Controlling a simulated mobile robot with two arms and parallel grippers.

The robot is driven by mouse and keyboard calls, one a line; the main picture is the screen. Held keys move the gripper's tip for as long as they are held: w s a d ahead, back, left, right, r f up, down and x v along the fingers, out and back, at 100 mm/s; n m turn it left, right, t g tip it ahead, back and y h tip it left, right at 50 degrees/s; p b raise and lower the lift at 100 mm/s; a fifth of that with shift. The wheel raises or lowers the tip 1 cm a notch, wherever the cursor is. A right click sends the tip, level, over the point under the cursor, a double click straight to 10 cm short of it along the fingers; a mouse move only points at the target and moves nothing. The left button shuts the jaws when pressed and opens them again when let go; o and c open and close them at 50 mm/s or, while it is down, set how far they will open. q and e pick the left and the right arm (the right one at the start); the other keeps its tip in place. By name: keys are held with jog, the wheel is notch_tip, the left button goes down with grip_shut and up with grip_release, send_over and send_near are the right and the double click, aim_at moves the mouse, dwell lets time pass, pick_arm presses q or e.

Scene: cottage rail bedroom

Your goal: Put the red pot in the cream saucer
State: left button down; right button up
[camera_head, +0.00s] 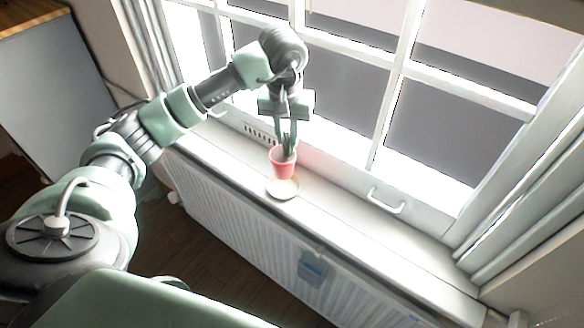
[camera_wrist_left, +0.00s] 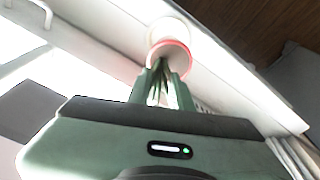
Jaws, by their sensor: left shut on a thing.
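The red pot (camera_head: 284,167) holds a small green plant and is upright. I cannot tell whether the base touches the saucer. In the left wrist view the pot's rim (camera_wrist_left: 170,45) shows beyond the fingers (camera_wrist_left: 164,82), with the saucer (camera_wrist_left: 164,24) partly hidden behind it. My right gripper is out of view.
The sill (camera_head: 345,222) is clear to the right of the saucer. The window frame with a white handle (camera_head: 386,201) stands close behind. A white radiator (camera_head: 245,225) is below the sill's front edge, with a blue-grey box (camera_head: 312,268) on it. Curtains hang at both sides.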

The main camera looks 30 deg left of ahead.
aim_at(288, 154)
pick_arm(q)
jog(key=shift+f, duration=0.65)
jog(key=shift+w+a+f, duration=0.1)
jog(key=shift+f, duration=0.25)
notch_tip(288, 154, down, 4)
jog(key=shift+r+p, duration=0.1)
jog(key=shift+p, duration=0.9)
jog(key=shift+f, duration=0.3)
jog(key=c, duration=1.7)
grip_release()
jog(key=shift+f+b, duration=0.1)
jog(key=shift+b, duration=0.2)
jog(key=o, duration=0.4)
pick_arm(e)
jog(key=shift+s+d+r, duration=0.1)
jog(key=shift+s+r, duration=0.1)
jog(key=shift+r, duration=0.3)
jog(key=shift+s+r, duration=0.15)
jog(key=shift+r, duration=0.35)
pick_arm(q)
jog(key=shift+r, duration=0.2)
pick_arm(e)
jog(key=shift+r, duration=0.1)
